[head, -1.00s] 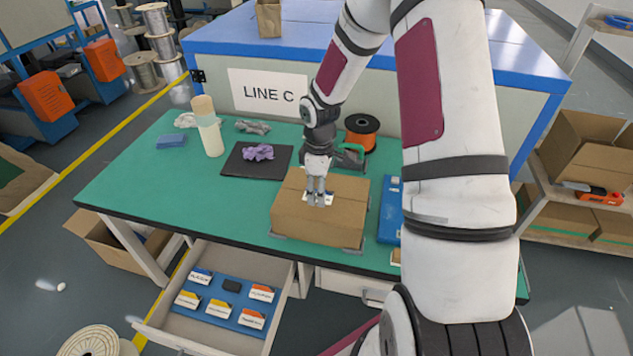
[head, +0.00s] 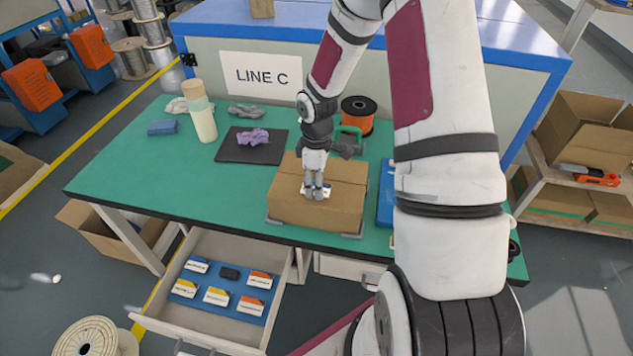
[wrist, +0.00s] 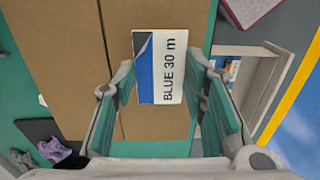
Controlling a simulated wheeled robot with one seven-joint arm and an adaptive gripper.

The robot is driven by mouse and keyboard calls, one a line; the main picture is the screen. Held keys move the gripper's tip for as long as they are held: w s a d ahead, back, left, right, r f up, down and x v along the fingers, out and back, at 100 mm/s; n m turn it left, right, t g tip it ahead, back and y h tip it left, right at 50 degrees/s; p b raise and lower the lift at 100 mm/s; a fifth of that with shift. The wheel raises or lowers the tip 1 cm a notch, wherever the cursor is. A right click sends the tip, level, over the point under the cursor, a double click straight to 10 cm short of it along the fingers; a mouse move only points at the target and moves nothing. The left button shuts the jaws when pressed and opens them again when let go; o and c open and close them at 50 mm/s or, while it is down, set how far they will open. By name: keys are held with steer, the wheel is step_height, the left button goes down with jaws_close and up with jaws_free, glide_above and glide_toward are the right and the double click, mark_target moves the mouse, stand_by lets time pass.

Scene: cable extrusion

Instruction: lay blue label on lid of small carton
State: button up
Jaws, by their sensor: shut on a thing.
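The brown carton (head: 300,213) stands closed on the green bench, with a seam across its lid. My gripper (head: 313,192) points down over the lid and is shut on the blue label (wrist: 165,67). In the wrist view the label is a white card with a blue band reading "BLUE 30 m", between my two fingers. In the head view my fingers hide most of the label.
An open drawer (head: 180,325) below the bench holds a blue tray with several labels. A black mat (head: 235,152) with a purple cloth, a bottle (head: 203,120) and an orange spool (head: 358,117) stand behind the carton. A blue flat item (head: 386,190) lies at its right.

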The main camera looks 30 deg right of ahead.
steer(key=shift+f, duration=0.55)
steer(key=o, duration=0.8)
steer(key=shift+c, duration=0.2)
step_height(320, 180, up, 12)
steer(key=shift+w, duration=0.1)
stand_by(0.6)
